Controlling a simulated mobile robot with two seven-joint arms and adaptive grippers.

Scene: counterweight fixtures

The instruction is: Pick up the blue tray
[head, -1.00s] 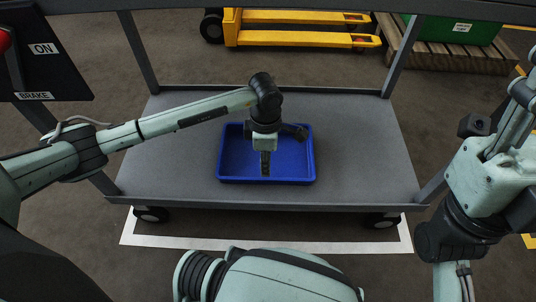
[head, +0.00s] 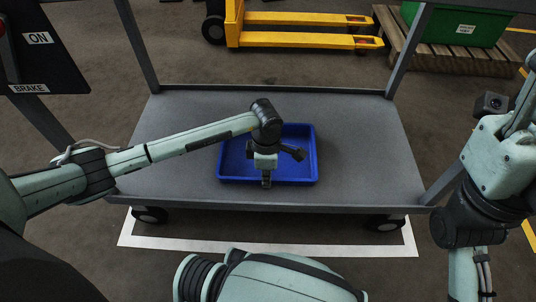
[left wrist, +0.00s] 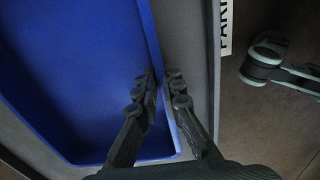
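The blue tray (head: 231,179) lies flat on the grey cart deck, near its middle. My left gripper (head: 266,183) points down at the tray's near wall. In the left wrist view its two fingers (left wrist: 163,88) stand on either side of the wall of the tray (left wrist: 75,65), one inside and one outside. A narrow gap with the rim in it shows between the fingers, and no firm grip is visible. The gripper and forearm hide part of the tray. My right arm is at the right edge, its fingertips out of view.
The grey cart deck (head: 370,150) is clear around the tray, with upright posts at its corners. A yellow pallet jack (head: 300,40) and a green bin (head: 455,25) on a wooden pallet stand behind. White floor tape (head: 270,245) lies in front.

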